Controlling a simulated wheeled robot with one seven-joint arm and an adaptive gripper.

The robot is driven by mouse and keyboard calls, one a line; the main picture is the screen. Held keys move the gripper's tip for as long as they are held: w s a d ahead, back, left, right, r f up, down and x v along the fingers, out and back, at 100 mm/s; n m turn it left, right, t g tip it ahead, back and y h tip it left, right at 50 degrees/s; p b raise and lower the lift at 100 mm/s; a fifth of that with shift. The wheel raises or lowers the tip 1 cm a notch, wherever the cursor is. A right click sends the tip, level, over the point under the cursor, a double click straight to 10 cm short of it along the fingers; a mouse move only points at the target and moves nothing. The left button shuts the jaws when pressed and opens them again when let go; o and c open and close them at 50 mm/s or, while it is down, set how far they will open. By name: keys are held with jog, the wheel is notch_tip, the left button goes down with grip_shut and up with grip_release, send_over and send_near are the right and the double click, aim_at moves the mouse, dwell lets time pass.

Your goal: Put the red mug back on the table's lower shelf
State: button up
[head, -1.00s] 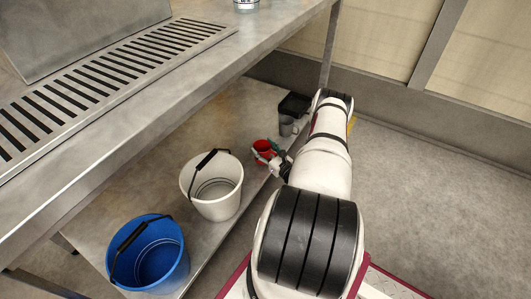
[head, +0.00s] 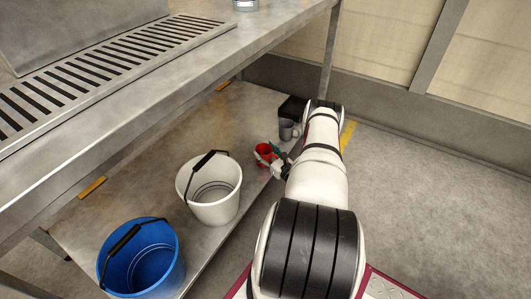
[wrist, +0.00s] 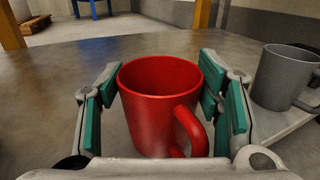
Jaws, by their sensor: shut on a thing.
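The red mug (wrist: 150,112) is upright between the two green-padded fingers of my gripper (wrist: 160,98) in the wrist view, its handle toward the camera and to the right. My gripper is shut on it. In the head view the red mug (head: 264,153) is over the front edge area of the table's lower shelf (head: 140,178), with my gripper (head: 275,157) at its right side. Whether the mug's base touches the shelf is hidden.
A grey mug (head: 287,129) stands just behind the red one, also at right in the wrist view (wrist: 285,78). A white bucket (head: 215,200) and a blue bucket (head: 145,262) stand nearer on the shelf. The tabletop (head: 200,75) overhangs.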

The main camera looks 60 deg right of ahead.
jog(key=shift+f, duration=0.15)
jog(key=o, duration=1.4)
jog(key=shift+r, duration=0.25)
jog(key=p+v, duration=0.4)
jog(key=v, duration=0.8)
jog(key=shift+s, duration=0.1)
